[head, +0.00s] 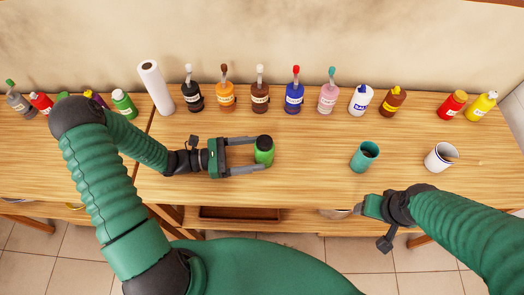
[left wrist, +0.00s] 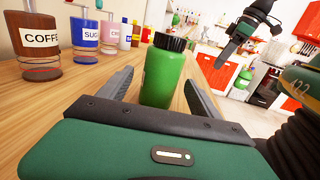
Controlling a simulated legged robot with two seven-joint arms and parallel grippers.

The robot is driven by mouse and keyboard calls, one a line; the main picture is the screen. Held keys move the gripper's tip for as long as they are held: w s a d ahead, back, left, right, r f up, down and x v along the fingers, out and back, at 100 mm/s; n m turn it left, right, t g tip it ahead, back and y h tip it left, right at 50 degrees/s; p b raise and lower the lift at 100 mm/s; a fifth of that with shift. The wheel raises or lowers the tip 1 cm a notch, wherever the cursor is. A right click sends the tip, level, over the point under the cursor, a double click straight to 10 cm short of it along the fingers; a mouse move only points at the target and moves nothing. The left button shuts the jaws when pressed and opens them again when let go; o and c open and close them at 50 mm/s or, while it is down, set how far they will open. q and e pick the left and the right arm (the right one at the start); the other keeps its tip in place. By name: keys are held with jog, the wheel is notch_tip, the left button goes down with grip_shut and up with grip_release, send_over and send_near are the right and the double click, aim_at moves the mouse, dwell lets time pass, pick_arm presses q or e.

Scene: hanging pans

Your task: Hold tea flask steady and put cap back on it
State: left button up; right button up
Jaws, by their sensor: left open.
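The green tea flask (head: 264,157) stands upright on the wooden table in front of my left arm. Its top is black (left wrist: 170,42) in the left wrist view, and I cannot tell whether that is a seated cap or the bare neck. No separate loose cap is visible. My left gripper (head: 256,155) is open, with its fingers on either side of the flask; in the left wrist view the flask stands between the fingers with gaps at both sides. My right gripper (head: 358,208) is low near the table's front edge, its jaws unclear.
A teal cup (head: 364,158) and a white cup (head: 436,160) stand to the right of the flask. A row of labelled bottles and a paper roll (head: 155,88) line the back. The table (head: 310,165) is clear between the flask and the teal cup.

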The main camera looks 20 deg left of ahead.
pick_arm(q)
jog(key=v, duration=0.9)
